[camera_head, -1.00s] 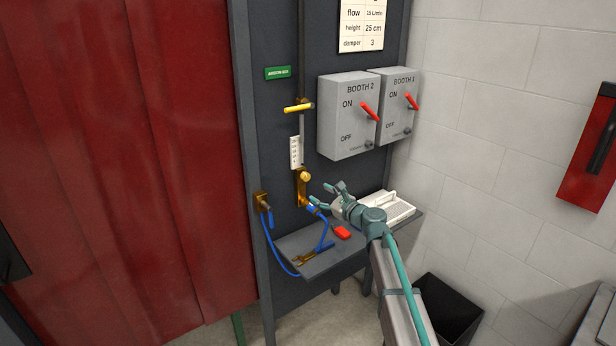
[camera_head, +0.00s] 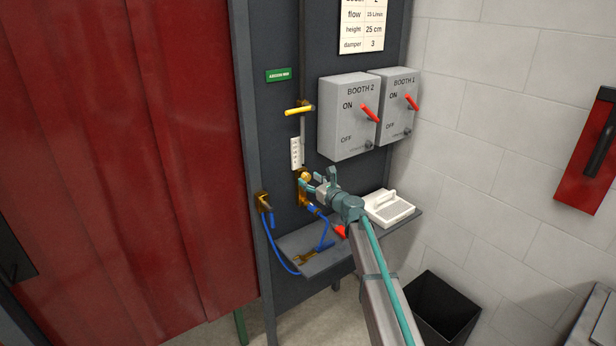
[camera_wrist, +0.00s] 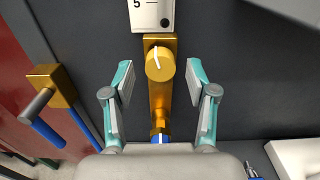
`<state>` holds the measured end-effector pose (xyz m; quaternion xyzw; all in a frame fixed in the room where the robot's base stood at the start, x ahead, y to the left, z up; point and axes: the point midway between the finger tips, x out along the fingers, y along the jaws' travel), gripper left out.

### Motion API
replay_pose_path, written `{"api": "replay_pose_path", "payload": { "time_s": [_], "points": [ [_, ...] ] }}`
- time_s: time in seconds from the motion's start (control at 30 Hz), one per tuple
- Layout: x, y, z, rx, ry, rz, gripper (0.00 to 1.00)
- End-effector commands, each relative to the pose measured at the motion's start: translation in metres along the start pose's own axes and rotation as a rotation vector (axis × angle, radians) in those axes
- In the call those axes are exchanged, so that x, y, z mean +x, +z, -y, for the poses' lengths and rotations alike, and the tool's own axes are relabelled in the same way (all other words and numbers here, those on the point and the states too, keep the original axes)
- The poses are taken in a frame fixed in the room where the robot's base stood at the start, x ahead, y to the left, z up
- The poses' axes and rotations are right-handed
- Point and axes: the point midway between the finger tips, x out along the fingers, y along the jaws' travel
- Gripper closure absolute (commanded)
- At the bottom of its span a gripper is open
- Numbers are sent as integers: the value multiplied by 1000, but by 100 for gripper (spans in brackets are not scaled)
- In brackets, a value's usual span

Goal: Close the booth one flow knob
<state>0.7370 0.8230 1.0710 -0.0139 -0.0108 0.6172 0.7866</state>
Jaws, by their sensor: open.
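The flow knob is a round brass knob (camera_wrist: 160,64) with a white pointer line on a brass valve body (camera_wrist: 160,98), below a white scale (camera_wrist: 152,14). In the head view the knob (camera_head: 304,176) sits on the dark panel, partly hidden by my gripper. My gripper (camera_head: 316,182) is in front of it. In the wrist view my gripper (camera_wrist: 160,72) is open, with one finger on each side of the knob. Neither finger visibly touches it.
A yellow lever (camera_head: 299,109) is above the scale. A brass fitting with a blue hose (camera_head: 265,220) is at the left. Below is a grey shelf (camera_head: 322,262) with a white device (camera_head: 390,208). Grey switch boxes (camera_head: 345,145) with red levers stand at the upper right.

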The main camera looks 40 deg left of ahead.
Motion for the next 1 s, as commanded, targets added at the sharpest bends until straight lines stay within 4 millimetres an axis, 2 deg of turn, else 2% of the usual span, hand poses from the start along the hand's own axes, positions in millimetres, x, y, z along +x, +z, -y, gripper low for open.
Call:
{"api": "replay_pose_path", "payload": {
  "time_s": [0.03,0.13,0.47,0.8,1.0],
  "points": [
    [9,2,1,1,0,0,43],
    [16,1,1,1,-1,0,43],
    [18,0,0,0,-1,0,44],
    [17,0,0,0,-1,0,100],
    [17,-1,0,-9,-1,0,100]
  ]
}}
